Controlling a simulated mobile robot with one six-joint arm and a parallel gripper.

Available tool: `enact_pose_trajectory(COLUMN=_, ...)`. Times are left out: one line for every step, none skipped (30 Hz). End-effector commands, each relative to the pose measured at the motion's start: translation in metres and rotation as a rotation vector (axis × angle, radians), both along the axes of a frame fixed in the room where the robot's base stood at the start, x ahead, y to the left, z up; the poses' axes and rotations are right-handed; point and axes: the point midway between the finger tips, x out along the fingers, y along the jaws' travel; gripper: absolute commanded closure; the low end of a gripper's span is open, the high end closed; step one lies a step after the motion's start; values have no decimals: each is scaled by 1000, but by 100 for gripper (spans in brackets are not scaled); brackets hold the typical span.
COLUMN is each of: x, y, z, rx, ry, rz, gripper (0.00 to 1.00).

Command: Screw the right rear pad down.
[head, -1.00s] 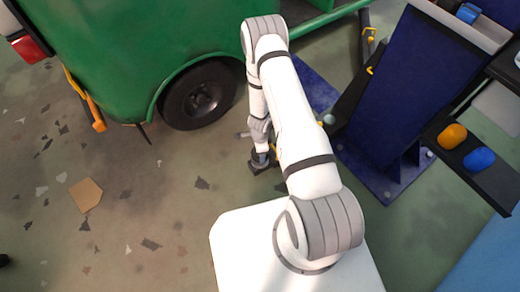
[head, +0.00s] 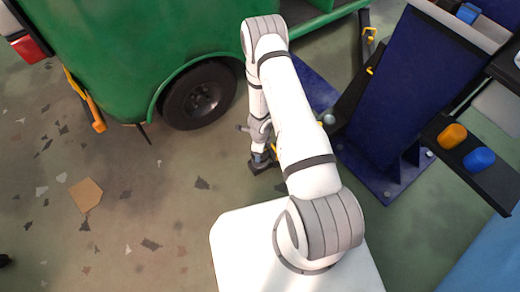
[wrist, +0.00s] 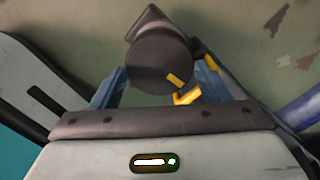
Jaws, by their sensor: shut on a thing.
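The pad (wrist: 158,62) is a dark, round piece with a yellow mark on its face, seen in the wrist view. My gripper (wrist: 160,84) has its two blue-grey fingers on either side of the pad and is shut on it. A yellow piece (wrist: 187,97) shows beside the right finger. In the head view my gripper (head: 261,158) points down near the floor, right of the green rickshaw's wheel (head: 199,95). A dark block (head: 260,168) shows at its tips there. My arm hides most of the lift arm under the pad, and the pad's height cannot be told.
The green rickshaw (head: 130,45) stands at the upper left. A blue lift post (head: 400,90) stands on its base plate (head: 385,185) at the right. Open floor lies at the left.

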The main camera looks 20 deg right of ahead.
Motion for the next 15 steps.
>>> enact_pose_trajectory(x=1, y=0, z=1, rx=0, ry=-2, rz=-3, gripper=54)
enact_pose_trajectory(x=1, y=0, z=1, rx=0, ry=-2, rz=-3, gripper=54)
enact_pose_trajectory(x=1, y=0, z=1, rx=0, ry=-2, rz=-3, gripper=54)
enact_pose_trajectory(x=1, y=0, z=1, rx=0, ry=-2, rz=-3, gripper=54)
enact_pose_trajectory(x=1, y=0, z=1, rx=0, ry=-2, rz=-3, gripper=54)
enact_pose_trajectory(x=1, y=0, z=1, rx=0, ry=-2, rz=-3, gripper=54)
enact_pose_trajectory(x=1, y=0, z=1, rx=0, ry=-2, rz=-3, gripper=30)
enact_pose_trajectory(x=1, y=0, z=1, rx=0, ry=-2, rz=-3, gripper=28)
enact_pose_trajectory(x=1, y=0, z=1, rx=0, ry=-2, rz=-2, gripper=25)
enact_pose_trajectory(x=1, y=0, z=1, rx=0, ry=-2, rz=-2, gripper=22)
enact_pose_trajectory(x=1, y=0, z=1, rx=0, ry=-2, rz=-2, gripper=20)
enact_pose_trajectory(x=1, y=0, z=1, rx=0, ry=-1, rz=-1, gripper=16)
enact_pose_trajectory(x=1, y=0, z=1, rx=0, ry=-1, rz=-1, gripper=14)
enact_pose_trajectory(x=1, y=0, z=0, rx=0, ry=-1, rz=-1, gripper=12)
enact_pose_trajectory(x=1, y=0, z=0, rx=0, ry=-1, rz=-1, gripper=8)
